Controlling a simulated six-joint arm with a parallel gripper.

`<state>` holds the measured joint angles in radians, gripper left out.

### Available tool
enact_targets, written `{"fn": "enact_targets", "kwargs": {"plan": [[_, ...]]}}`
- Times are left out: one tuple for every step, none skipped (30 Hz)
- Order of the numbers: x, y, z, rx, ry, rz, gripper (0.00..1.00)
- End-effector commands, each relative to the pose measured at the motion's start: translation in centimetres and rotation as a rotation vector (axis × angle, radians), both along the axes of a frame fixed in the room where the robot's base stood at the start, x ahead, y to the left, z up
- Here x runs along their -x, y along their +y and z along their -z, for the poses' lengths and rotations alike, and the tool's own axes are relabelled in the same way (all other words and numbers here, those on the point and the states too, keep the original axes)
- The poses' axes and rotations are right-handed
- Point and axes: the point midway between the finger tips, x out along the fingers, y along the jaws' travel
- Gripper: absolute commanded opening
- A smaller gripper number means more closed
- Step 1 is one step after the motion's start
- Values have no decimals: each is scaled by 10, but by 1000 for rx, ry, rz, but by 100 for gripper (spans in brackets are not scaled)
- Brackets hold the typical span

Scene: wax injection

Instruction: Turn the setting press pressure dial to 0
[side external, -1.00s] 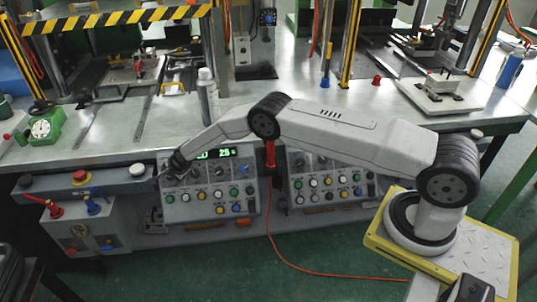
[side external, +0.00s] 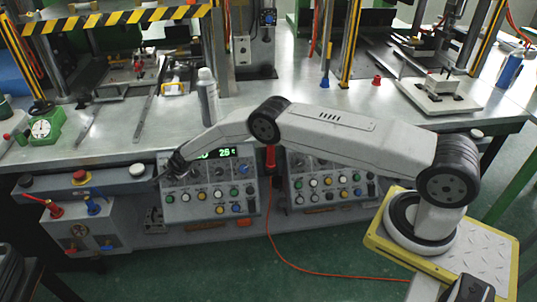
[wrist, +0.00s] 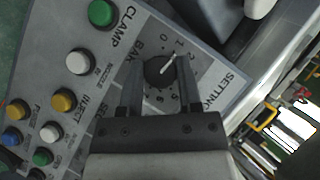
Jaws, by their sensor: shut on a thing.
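The setting press pressure dial (wrist: 157,71) is a round dark knob with a white pointer line, on a grey panel with printed numbers, next to the lettering "SETTING" and "BAR". The pointer aims near the 1 mark, and the 0 mark is beside it. My gripper (wrist: 158,78) has one finger on each side of the knob and is shut on it. In the side external view my gripper (side external: 169,168) is at the upper left of the left control panel (side external: 237,208). The dial is hidden there behind my gripper.
Green, white, yellow and blue buttons (wrist: 78,62) sit close to my gripper on the panel. A green-lit display (side external: 222,153) is right of my gripper. A second control panel (side external: 330,192) stands further right. A spray can (side external: 207,97) stands on the metal table above.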

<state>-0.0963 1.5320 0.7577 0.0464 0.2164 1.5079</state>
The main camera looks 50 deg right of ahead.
Motion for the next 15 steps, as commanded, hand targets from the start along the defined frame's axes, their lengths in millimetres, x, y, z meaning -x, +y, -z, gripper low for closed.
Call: {"fn": "enact_targets", "kwargs": {"plan": [[0, 0, 0, 6, 4, -7, 0], [0, 0, 0, 11, 10, -13, 0], [-1, 0, 0, 18, 16, -22, 0], [-1, 0, 0, 25, 23, -30, 0], [-1, 0, 0, 32, 30, -37, 0], [-1, 0, 0, 43, 40, -50, 0], [-1, 0, -1, 52, 47, -60, 0], [-1, 0, 0, 60, 58, -70, 0], [-1, 0, 0, 72, 68, -84, 0], [-1, 0, 0, 81, 77, -94, 0], [-1, 0, 0, 89, 85, -103, 0], [-2, 0, 0, 99, 94, -114, 0], [-2, 0, 0, 106, 102, -123, 0], [-2, 0, 0, 113, 109, -131, 0], [-2, 0, 0, 122, 117, -142, 0]]}}
